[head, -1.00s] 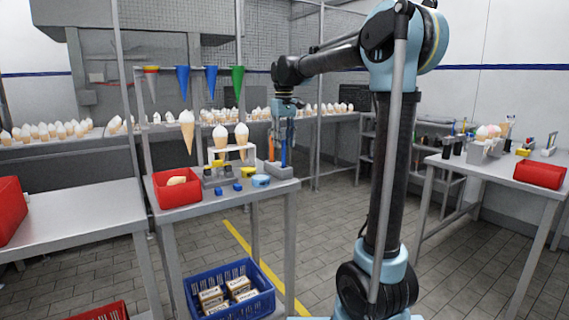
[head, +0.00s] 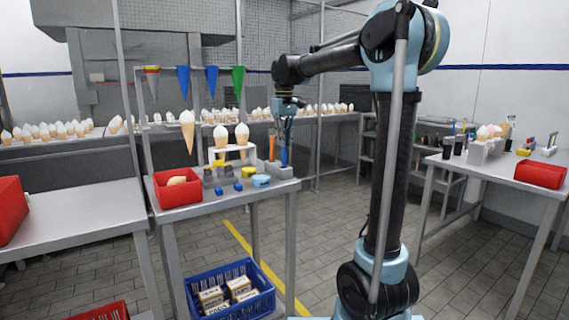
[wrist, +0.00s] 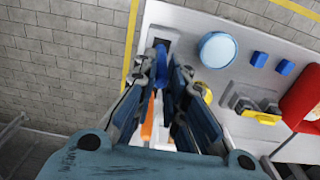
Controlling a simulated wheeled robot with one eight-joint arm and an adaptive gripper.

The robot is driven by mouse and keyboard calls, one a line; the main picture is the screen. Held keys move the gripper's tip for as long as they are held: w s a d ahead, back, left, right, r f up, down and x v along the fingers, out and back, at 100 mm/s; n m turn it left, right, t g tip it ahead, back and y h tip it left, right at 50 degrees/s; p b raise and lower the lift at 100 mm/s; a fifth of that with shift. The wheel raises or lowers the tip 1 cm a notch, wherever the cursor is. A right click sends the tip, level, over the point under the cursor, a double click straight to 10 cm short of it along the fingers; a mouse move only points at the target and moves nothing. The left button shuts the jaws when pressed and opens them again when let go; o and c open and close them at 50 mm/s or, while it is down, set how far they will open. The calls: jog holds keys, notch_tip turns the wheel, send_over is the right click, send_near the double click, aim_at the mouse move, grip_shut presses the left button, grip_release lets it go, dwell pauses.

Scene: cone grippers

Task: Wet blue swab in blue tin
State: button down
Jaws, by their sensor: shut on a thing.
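The blue swab (head: 284,150) stands upright at the grey holder (head: 278,171) on the small table; I cannot tell whether its lower end is still seated. My gripper (head: 285,128) is above the holder, shut on the swab's upper part. In the wrist view, the blue swab (wrist: 161,65) shows between the fingers (wrist: 166,80), which hide much of it. The orange swab (head: 271,148) stands just left of it. The round blue tin (head: 261,180) sits on the table in front of the holder, apart from the gripper; it also shows in the wrist view (wrist: 216,50).
Two small blue blocks (head: 222,190) and yellow-and-dark items (head: 228,170) lie left of the tin. A red bin (head: 180,190) is at the table's left. A white stand with cones (head: 241,138) is behind. A blue crate (head: 229,288) is below.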

jog(key=shift+r, duration=3.15)
jog(key=shift+s, duration=0.1)
